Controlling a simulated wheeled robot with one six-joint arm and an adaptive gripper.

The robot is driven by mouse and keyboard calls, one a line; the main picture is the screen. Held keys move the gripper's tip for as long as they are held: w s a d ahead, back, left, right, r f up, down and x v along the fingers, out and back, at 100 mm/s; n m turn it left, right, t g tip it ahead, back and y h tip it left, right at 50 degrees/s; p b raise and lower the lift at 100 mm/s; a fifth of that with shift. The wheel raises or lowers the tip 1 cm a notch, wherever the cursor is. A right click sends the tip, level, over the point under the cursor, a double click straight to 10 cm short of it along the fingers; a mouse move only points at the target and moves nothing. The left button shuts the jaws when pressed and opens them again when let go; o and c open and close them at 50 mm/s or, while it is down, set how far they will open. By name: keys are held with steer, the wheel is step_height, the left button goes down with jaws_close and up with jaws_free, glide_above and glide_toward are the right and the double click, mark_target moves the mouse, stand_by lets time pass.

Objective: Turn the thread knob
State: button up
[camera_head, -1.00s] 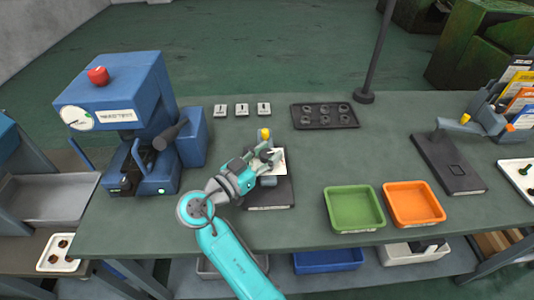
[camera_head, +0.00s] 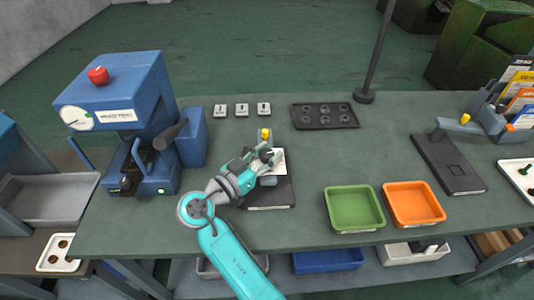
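My gripper (camera_head: 262,160) is at a small fixture (camera_head: 272,207) with a dark base in the middle of the bench. The fixture has a yellow-topped upright part (camera_head: 265,135) and a white plate (camera_head: 279,164) behind the fingers. A dark round knob-like part (camera_head: 267,155) shows at the fingertips. The fingers overlap it in this view, and I cannot tell whether they grip it or are only beside it.
A blue press machine (camera_head: 120,100) with a red button stands at the left. A green tray (camera_head: 354,226) and an orange tray (camera_head: 413,221) sit to the right. A black tray with several holes (camera_head: 324,116) lies behind. A similar dark fixture (camera_head: 448,164) stands at the far right.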

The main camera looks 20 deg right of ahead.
steer(key=o, duration=0.3)
steer(key=v, duration=1.2)
stand_by(0.3)
